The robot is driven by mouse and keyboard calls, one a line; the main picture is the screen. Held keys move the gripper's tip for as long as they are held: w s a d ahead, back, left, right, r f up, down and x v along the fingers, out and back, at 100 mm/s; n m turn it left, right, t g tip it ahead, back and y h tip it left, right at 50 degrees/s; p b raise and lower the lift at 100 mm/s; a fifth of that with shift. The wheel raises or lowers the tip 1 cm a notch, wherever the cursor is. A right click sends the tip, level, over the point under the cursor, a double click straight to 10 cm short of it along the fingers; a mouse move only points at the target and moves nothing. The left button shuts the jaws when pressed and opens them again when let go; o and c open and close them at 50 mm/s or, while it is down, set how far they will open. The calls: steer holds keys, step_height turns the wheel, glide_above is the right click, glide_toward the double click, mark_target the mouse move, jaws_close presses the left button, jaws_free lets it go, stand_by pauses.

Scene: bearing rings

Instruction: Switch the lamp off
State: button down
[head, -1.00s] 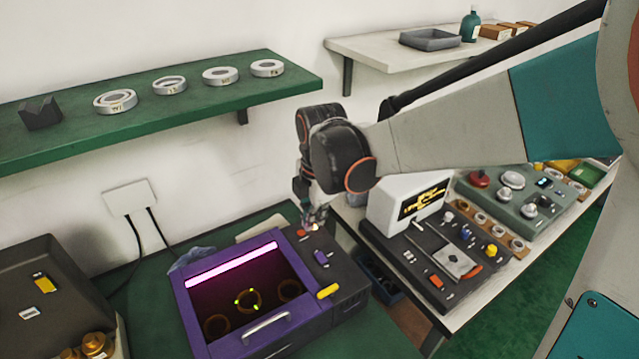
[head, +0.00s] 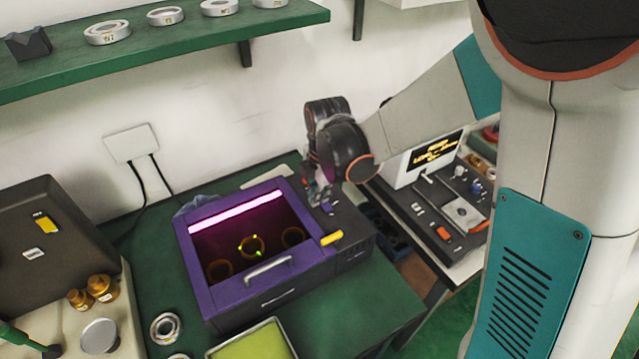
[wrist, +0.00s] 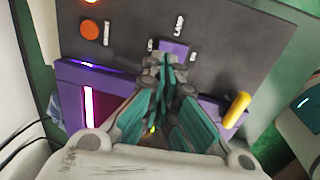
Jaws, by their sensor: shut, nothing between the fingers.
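The lamp is a bright pink-white strip (head: 237,206) glowing along the back inside a purple-framed box (head: 222,296). It also glows in the wrist view (wrist: 89,105). On the box's dark side panel, a purple switch (wrist: 174,50) sits beside the printed word LAMP; it also shows in the head view (head: 327,208). My gripper (wrist: 165,66) is shut and empty, its fingertips over the near edge of the purple switch and partly hiding it. I cannot tell whether they touch it. In the head view my gripper (head: 316,195) is just behind the switch.
An orange round button (wrist: 90,28) is on the same panel. A yellow handle (head: 331,238) stands at the panel's front corner. Gold rings (head: 252,246) lie inside the box.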

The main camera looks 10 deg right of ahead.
steer(key=shift+w+f, duration=0.1)
steer(key=shift+f, duration=0.7)
steer(key=shift+w+a+f+b, duration=0.1)
steer(key=shift+f+b, duration=0.4)
steer(key=shift+b, duration=0.1)
steer(key=shift+r, duration=0.15)
steer(key=shift+s, duration=0.2)
steer(key=shift+s+d, duration=0.35)
steer(key=shift+s, duration=0.25)
steer(key=shift+r, duration=0.1)
